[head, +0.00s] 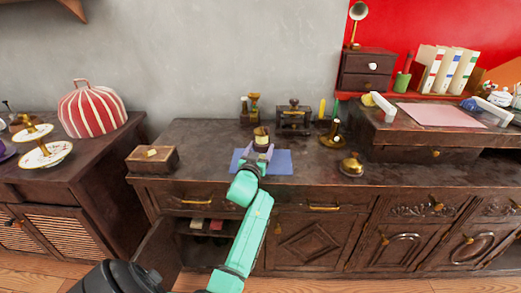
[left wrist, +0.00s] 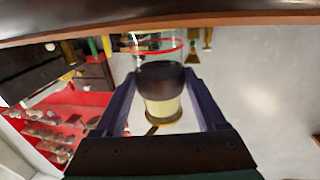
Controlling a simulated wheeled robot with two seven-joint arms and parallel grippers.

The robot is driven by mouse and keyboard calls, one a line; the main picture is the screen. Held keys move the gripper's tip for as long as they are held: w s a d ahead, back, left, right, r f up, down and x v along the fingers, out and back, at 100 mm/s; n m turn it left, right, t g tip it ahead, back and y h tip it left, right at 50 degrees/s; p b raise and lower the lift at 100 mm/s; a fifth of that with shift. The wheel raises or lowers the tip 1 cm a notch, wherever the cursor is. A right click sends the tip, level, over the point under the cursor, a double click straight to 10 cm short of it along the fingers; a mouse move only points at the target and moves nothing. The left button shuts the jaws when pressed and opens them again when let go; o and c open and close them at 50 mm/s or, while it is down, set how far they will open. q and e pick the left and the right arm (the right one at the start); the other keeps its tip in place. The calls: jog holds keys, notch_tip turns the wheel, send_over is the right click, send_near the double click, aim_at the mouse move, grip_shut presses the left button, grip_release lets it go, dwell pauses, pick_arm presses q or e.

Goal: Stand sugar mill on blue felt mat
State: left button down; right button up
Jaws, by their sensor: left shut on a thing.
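The sugar mill (head: 261,136), small with dark and cream parts, is between the fingers of my left gripper (head: 259,150) over the blue felt mat (head: 281,162). In the left wrist view the mill (left wrist: 162,98) shows a dark band, a cream body and a brass-coloured end between the two fingers of the left gripper (left wrist: 164,100). My left gripper is shut on it. The gripper and arm hide part of the mat and the mill's lower end, so I cannot tell whether it touches the mat. My right gripper is out of view.
A wooden box (head: 152,159) stands left of the mat, and a brass bell (head: 351,166) stands to the right. A dark grinder box (head: 294,116) and a brass candlestick (head: 333,134) stand behind. A lower cabinet door (head: 157,250) hangs open. The sideboard top between is mostly clear.

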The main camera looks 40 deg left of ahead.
pick_arm(q)
grip_release()
jog(key=shift+r, duration=0.1)
jog(key=p+v, duration=0.1)
jog(key=v, duration=1.1)
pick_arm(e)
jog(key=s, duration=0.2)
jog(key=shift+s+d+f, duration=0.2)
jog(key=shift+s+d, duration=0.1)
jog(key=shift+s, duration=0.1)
